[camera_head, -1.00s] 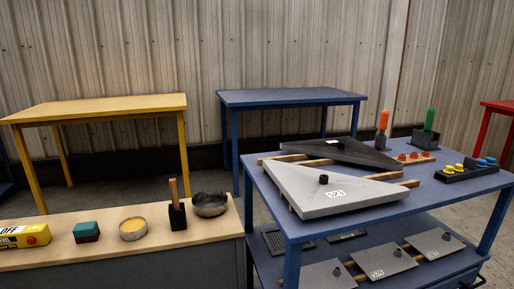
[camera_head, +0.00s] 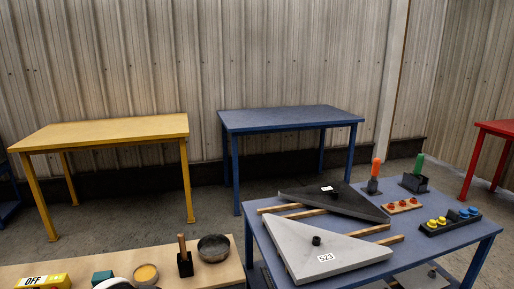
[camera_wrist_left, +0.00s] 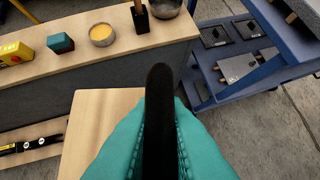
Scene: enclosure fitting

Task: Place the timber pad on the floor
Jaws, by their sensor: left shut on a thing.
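The timber pad (camera_wrist_left: 97,112) shows in the left wrist view as a pale wooden block with a black upright handle (camera_wrist_left: 160,110). My left gripper (camera_wrist_left: 160,135), with teal fingers, is shut on that handle. The fingers and handle hide much of the pad. The pad appears beside the front of the wooden bench; its height above the floor cannot be told. The grey concrete floor (camera_wrist_left: 265,145) shows at the right of the left wrist view and under the far tables in the head view (camera_head: 120,225). My right gripper is in neither view.
The wooden bench (camera_head: 45,272) holds a yellow switch box (camera_head: 42,281), a teal block (camera_head: 102,277), a dish (camera_head: 146,274) and a bowl (camera_head: 214,248). A blue trolley (camera_head: 430,262) with triangular plates stands at right. Yellow (camera_head: 105,132) and blue (camera_head: 290,118) tables stand behind.

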